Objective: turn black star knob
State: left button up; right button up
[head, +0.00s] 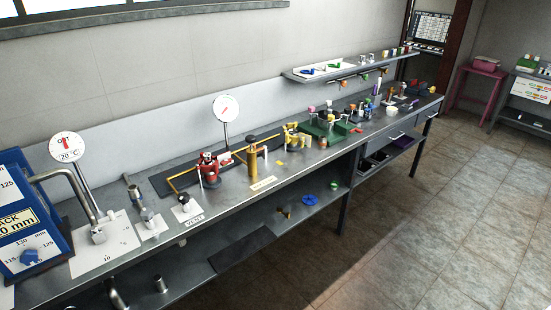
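A small dark knob (184,199) stands on a white plate on the workbench, left of the red device and behind a small label. It is the likeliest black star knob, but it is too small to make out its star shape or how it is turned. A blue knob (29,257) sits on the front of the blue panel at the far left. Neither of my grippers shows in the head view, and nothing is seen touching either knob.
The long grey workbench (120,270) runs along the wall. On it are a bent metal pipe (62,174), a round dial (66,147), a second dial (225,108), a red device (209,169) and a brass cylinder (253,161). The tiled floor (400,230) at right is clear.

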aim_at(184, 197)
jog(key=u, duration=0.25)
jog(key=i+j+u, duration=0.2)
jog(key=u, duration=0.25)
jog(key=i+j+u, duration=0.2)
jog(key=u, duration=0.25)
